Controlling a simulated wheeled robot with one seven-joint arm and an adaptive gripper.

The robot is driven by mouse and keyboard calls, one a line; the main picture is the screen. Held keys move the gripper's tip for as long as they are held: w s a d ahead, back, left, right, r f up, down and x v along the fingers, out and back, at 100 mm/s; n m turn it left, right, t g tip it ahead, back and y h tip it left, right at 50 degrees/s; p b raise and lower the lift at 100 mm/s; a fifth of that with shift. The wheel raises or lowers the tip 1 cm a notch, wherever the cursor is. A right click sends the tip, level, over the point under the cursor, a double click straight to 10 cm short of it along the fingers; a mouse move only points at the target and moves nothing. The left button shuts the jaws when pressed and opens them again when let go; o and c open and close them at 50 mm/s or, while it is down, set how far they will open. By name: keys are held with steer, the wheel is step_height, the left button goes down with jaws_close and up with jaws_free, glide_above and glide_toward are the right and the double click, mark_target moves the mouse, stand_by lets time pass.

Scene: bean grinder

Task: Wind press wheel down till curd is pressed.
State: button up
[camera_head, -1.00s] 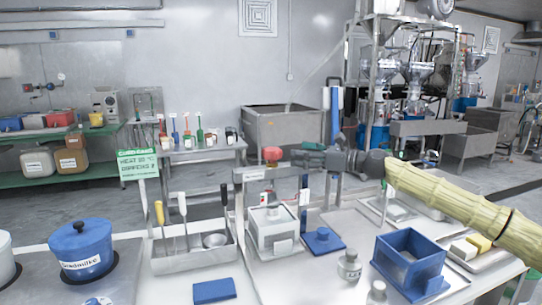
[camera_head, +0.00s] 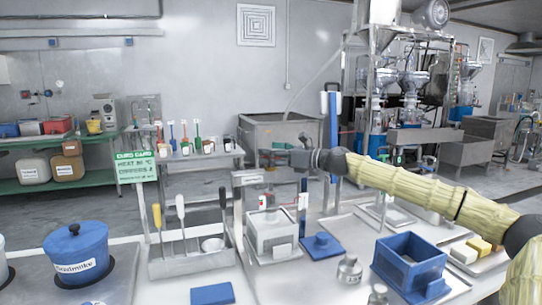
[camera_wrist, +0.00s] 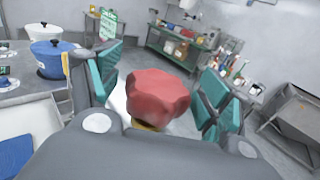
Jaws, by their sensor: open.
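The red, lobed press wheel (camera_wrist: 157,98) sits between the teal fingers of my open gripper (camera_wrist: 162,88) in the wrist view. There is a gap on each side, and no clear contact shows. In the head view my gripper (camera_head: 273,157) is level with the top of the metal press frame (camera_head: 239,215) and mostly hides the wheel. A white box-shaped mould (camera_head: 270,232) stands under the frame. The curd inside it cannot be made out.
A utensil tray (camera_head: 190,264) and a blue buttermilk pot (camera_head: 76,250) stand left of the press. A green card sign (camera_head: 137,167) stands behind.

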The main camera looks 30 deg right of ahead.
steer(key=shift+w+d, duration=0.1)
steer(key=c, duration=1)
steer(key=m+t+h+p, duration=0.1)
steer(key=p, duration=0.3)
steer(key=shift+r+h, duration=0.3)
steer(key=shift+r, duration=0.1)
steer(key=m+h+p, duration=0.1)
steer(key=h+p, duration=0.1)
steer(key=p, duration=0.1)
steer(key=shift+f+m+t+p, duration=0.2)
steer(key=shift+m+t+p, duration=0.2)
steer(key=shift+m+t+h+p, duration=0.3)
steer(key=shift+m+h+p, duration=0.5)
steer(key=shift+h+p, duration=0.3)
steer(key=shift+h, duration=0.3)
